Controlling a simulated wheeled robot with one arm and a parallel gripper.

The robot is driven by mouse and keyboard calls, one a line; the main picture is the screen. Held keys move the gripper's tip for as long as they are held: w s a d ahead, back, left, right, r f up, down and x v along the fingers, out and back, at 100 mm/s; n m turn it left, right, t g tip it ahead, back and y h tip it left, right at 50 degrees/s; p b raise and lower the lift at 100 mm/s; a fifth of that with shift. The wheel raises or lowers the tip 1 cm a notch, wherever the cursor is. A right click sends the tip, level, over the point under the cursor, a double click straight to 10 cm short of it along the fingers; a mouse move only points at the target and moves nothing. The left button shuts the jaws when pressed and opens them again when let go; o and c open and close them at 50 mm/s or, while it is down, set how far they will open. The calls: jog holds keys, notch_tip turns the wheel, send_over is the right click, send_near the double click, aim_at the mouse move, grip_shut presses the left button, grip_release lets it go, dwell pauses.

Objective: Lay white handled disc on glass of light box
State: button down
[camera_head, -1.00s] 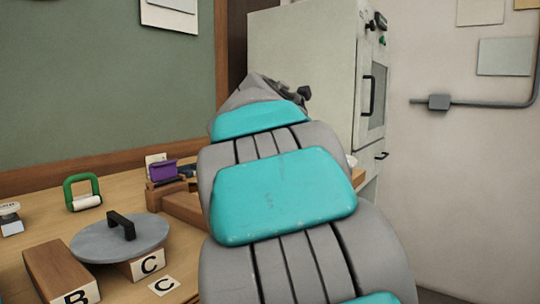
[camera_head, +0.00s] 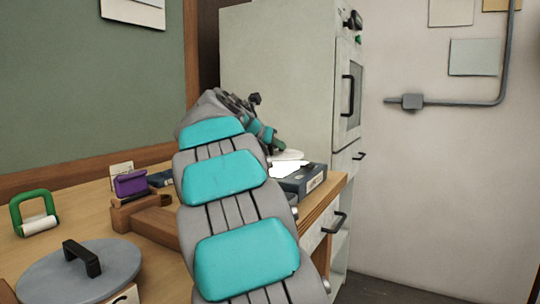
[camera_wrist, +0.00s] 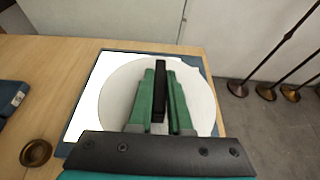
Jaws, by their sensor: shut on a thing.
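The white disc (camera_wrist: 203,100) is in my gripper (camera_wrist: 160,112), whose green fingers are shut on its black handle (camera_wrist: 160,75). The disc also shows in the head view (camera_head: 288,155), partly behind my arm. The light box (camera_head: 308,180) is a dark blue-grey case on the bench's right end, with a bright white glass (camera_head: 284,169). In the wrist view the disc covers much of the glass (camera_wrist: 88,112), and bright glass shows at its left. The disc looks level and very close over the glass; I cannot tell if they touch.
A grey disc with a black handle (camera_head: 60,273), a green-handled roller (camera_head: 36,222) and a purple object (camera_head: 131,184) are on the bench at left. A brass dish (camera_wrist: 36,152) lies left of the light box. A tall cabinet (camera_head: 275,75) stands behind.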

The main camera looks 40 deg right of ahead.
jog(key=w, duration=0.1)
jog(key=w+d, duration=0.1)
jog(key=w, duration=0.1)
jog(key=w+d, duration=0.1)
jog(key=w, duration=0.1)
jog(key=shift+f, duration=1.95)
jog(key=shift+f, duration=0.1)
jog(key=c, duration=0.8)
grip_release()
jog(key=shift+c, duration=0.2)
jog(key=shift+a+r, duration=0.15)
jog(key=shift+r, duration=0.05)
jog(key=v, duration=1.1)
jog(key=shift+s+a+r, duration=0.1)
jog(key=shift+s+a, duration=0.1)
